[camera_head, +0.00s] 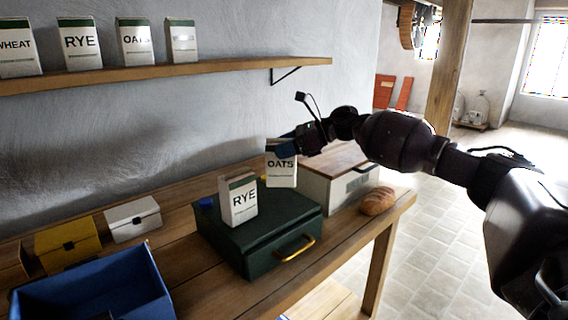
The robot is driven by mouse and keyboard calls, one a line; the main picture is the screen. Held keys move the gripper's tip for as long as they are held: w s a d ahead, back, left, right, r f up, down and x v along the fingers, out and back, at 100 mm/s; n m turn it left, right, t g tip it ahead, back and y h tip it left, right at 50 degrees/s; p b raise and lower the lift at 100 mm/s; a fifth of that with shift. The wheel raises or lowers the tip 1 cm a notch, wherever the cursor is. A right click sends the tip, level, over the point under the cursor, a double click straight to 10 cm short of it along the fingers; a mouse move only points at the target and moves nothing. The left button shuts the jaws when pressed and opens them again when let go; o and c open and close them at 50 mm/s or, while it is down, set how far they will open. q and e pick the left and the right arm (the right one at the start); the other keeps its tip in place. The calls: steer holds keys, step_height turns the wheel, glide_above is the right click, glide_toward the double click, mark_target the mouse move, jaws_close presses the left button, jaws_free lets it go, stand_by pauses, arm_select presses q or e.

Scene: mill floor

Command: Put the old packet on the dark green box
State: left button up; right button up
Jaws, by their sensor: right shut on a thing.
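The dark green box (262,240) sits on the wooden bench, lid shut, with a brass handle on its front. A white RYE packet (239,203) with a green top stands upright on its lid. My right gripper (279,149) reaches in from the right and is shut on a white OATS packet (281,174). That packet is upright over the back right part of the green box; I cannot tell whether its base touches the lid. No label here reads as old. My left gripper is not in view.
A white box with a wooden lid (335,186) and a bread loaf (377,201) are right of the green box. A blue open bin (140,285), yellow box (67,247) and small white box (132,219) are left. Several packets stand on the wall shelf (190,69).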

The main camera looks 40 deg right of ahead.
mark_target(285, 161)
steer(key=shift+f, duration=2.05)
steer(key=shift+f, duration=0.2)
steer(key=o, duration=0.9)
steer(key=shift+c, duration=0.2)
steer(key=o, duration=0.3)
steer(key=shift+r, duration=0.1)
